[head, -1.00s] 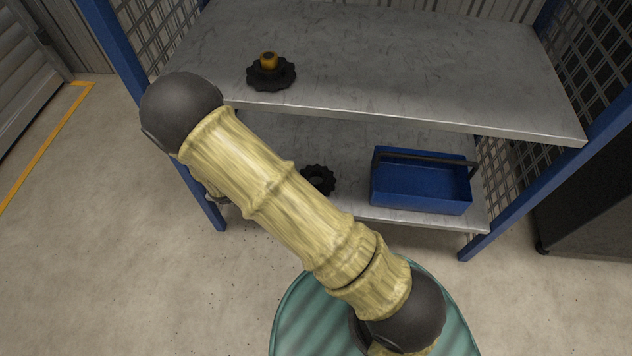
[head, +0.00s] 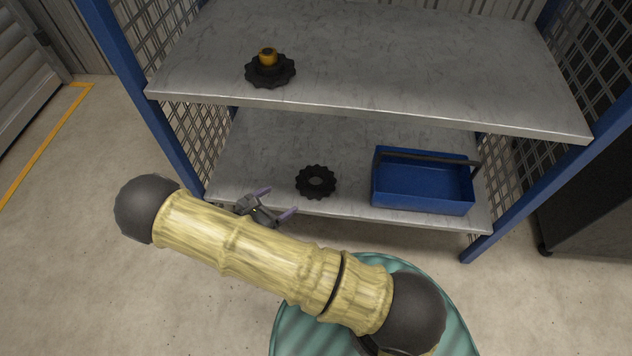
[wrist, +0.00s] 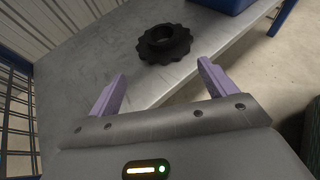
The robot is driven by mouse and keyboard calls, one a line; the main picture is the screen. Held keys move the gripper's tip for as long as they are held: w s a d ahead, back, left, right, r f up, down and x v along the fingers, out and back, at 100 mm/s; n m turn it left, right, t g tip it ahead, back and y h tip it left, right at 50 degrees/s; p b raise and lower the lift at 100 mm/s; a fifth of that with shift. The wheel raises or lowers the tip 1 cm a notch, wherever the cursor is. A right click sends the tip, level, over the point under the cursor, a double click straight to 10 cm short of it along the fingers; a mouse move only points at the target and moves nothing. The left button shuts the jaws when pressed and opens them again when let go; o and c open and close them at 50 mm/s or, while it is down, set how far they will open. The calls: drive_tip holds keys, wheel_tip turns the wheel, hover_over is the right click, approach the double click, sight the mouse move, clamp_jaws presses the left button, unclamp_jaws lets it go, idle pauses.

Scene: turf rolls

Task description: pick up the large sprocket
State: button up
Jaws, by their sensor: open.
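A black toothed sprocket (head: 316,182) with a round centre hole lies flat on the lower shelf, near its front edge. It also shows in the wrist view (wrist: 164,44), ahead of the fingers. A second black toothed sprocket (head: 270,74) lies on the upper shelf with a yellow piece (head: 268,57) on its middle. From these views I cannot tell for certain which is larger. My gripper (head: 278,202) is at the lower shelf's front edge, left of the lower sprocket and apart from it. Its two purple fingers (wrist: 162,72) are spread, with nothing between them.
A blue tray (head: 422,208) with a dark handle stands on the lower shelf (head: 250,150), right of the sprocket. The upper shelf (head: 420,60) overhangs the lower one. Blue posts (head: 160,130) and mesh panels close the sides. The shelf left of the lower sprocket is clear.

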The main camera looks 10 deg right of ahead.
drive_tip(key=b, duration=0.4)
approach(322, 175)
drive_tip(key=shift+s+a, duration=0.35)
drive_tip(key=shift+a, duration=0.45)
drive_tip(key=shift+w+d, duration=0.25)
drive_tip(key=shift+d, duration=0.05)
drive_tip(key=b+x, duration=0.3)
drive_tip(key=x, duration=0.2)
drive_tip(key=shift+s+d+r, duration=0.15)
drive_tip(key=shift+s+d, duration=0.05)
drive_tip(key=shift+w+d+r, duration=0.1)
drive_tip(key=shift+c, duration=0.4)
